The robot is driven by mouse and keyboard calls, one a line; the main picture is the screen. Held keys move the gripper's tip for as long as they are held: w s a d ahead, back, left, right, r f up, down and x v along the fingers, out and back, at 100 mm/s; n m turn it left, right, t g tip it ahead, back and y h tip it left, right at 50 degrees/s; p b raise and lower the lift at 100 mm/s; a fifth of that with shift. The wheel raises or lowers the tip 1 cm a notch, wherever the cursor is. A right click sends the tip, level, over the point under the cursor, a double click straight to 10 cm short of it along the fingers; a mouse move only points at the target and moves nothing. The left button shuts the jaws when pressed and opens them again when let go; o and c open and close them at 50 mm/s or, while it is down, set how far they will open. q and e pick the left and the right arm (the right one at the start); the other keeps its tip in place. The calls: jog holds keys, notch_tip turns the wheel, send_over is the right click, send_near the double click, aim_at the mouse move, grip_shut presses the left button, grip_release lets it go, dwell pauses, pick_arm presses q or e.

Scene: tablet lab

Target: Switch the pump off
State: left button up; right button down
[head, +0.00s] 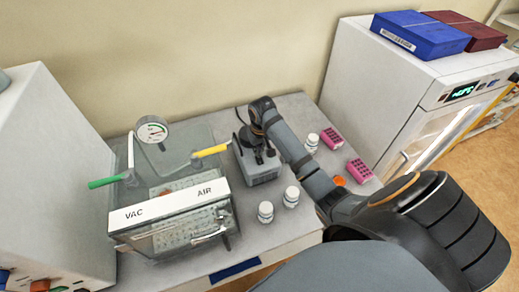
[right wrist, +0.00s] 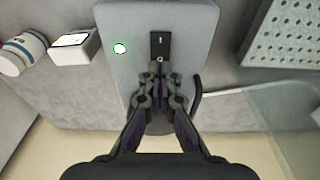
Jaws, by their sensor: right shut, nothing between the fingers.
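The pump (head: 262,172) is a grey box on the bench, right of the glass chamber. My left gripper is not in view.
The chamber has a VAC/AIR panel (head: 170,206), a gauge (head: 151,130), a green handle (head: 104,182) and a yellow handle (head: 210,151). White bottles (head: 265,212) and pink racks (head: 332,138) stand on the bench. A black hose (right wrist: 197,92) runs beside the pump.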

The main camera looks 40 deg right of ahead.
aim_at(259, 157)
jog(key=shift+f+b, duration=0.3)
jog(key=shift+f, duration=0.65)
dwell(0.6)
notch_tip(259, 157, up, 2)
jog(key=shift+r+p, duration=0.2)
jog(key=shift+p, duration=0.6)
jog(key=shift+r, duration=2.35)
jog(key=shift+f, duration=0.1)
